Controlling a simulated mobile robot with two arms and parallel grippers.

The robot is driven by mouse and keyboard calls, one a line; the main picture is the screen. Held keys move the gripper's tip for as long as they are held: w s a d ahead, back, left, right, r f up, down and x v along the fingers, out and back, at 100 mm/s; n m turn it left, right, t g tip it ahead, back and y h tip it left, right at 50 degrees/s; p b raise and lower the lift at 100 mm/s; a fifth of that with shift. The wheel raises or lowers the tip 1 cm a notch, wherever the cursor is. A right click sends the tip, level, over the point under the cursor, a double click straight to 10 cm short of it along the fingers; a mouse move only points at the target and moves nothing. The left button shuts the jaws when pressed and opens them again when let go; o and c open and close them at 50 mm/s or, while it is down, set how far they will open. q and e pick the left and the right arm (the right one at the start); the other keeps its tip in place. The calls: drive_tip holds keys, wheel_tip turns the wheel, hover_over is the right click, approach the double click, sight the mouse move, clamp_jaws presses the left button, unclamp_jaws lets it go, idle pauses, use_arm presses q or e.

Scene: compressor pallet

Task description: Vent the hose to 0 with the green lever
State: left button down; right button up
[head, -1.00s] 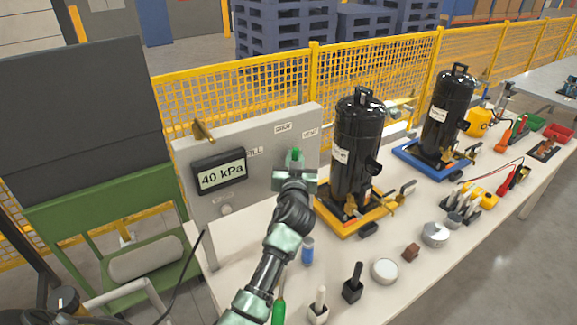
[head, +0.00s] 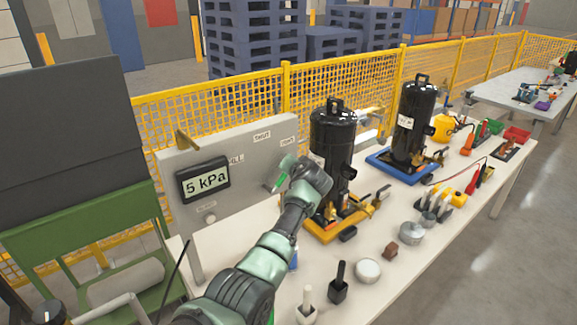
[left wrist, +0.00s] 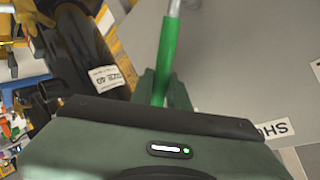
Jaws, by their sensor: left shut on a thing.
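The green lever (head: 276,185) is on the front of the grey panel (head: 240,150), below the labels, and stands slanted. My left gripper (head: 286,166) is shut on the green lever and partly hides it. The panel's display (head: 204,180) reads 5 kPa. My right gripper is not in view.
A black compressor (head: 331,140) on a yellow base (head: 330,232) stands close right of my gripper. A second black compressor (head: 412,120) on a blue base is behind it. Loose parts, including a white round tin (head: 367,271), lie on the front of the table. A yellow fence (head: 245,100) runs behind.

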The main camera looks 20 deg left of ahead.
use_arm(q)
drive_tip(key=shift+w+d+f+m, duration=0.15)
drive_tip(key=shift+w+f+m, duration=0.05)
drive_tip(key=shift+f+m, duration=0.1)
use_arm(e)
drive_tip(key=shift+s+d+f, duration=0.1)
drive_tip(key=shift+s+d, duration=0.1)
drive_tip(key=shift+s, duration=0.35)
use_arm(q)
drive_tip(key=c, duration=1.6)
unclamp_jaws()
drive_tip(key=shift+c, duration=0.2)
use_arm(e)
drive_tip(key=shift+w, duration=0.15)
use_arm(q)
drive_tip(key=b+v, duration=0.1)
drive_tip(key=v, duration=0.6)
drive_tip(key=shift+s+d+r, duration=0.2)
drive_tip(key=shift+d+r, duration=0.05)
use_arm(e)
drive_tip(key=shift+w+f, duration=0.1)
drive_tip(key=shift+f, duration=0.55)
